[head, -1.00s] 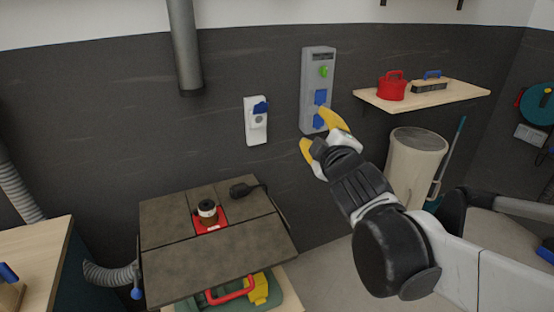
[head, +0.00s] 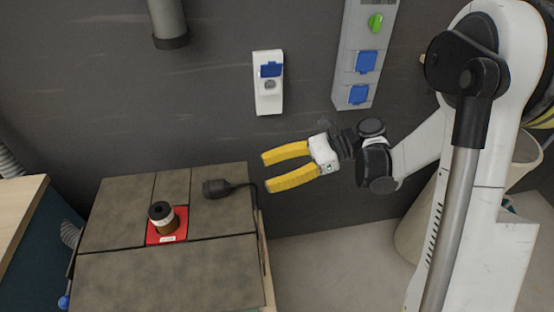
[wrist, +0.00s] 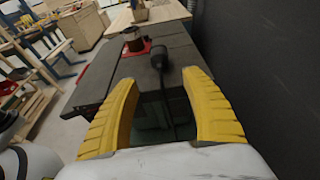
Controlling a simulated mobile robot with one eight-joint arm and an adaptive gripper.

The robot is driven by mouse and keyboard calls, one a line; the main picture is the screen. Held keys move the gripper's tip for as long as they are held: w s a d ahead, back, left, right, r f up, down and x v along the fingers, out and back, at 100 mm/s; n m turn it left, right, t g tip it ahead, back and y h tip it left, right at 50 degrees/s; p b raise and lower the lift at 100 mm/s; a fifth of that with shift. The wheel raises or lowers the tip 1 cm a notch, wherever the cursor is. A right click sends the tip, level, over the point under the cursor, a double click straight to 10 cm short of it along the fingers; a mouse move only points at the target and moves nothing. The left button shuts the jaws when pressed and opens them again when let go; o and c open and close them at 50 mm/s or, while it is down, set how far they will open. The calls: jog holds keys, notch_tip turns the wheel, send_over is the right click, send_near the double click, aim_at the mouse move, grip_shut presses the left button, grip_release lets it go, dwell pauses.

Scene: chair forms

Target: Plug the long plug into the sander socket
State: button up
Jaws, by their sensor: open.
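A black plug (head: 217,188) with a cable lies on the dark table (head: 170,275), near its back right edge. It also shows in the wrist view (wrist: 159,56), beyond and between my fingers. A white wall socket (head: 268,88) with a raised blue flap is above the table. A grey panel (head: 366,45) with two blue-covered outlets and a green knob is to its right. I cannot tell which is the sander socket. My gripper (head: 264,172) is open and empty, its yellow fingers pointing left, to the right of the plug and apart from it in the head view.
A red plate with an upright spindle (head: 163,220) stands on the table left of the plug. A grey pipe (head: 168,22) hangs from above. A beige bin (head: 420,225) is behind my arm.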

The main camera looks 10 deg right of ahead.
aim_at(230, 184)
jog(key=b+x, duration=0.2)
jog(key=x, duration=1)
jog(key=shift+s+a+b, duration=0.1)
jog(key=shift+a+b, duration=0.2)
jog(key=shift+b, duration=0.1)
grip_shut()
jog(key=shift+d+r+p, duration=0.95)
jog(key=shift+d+r, duration=0.6)
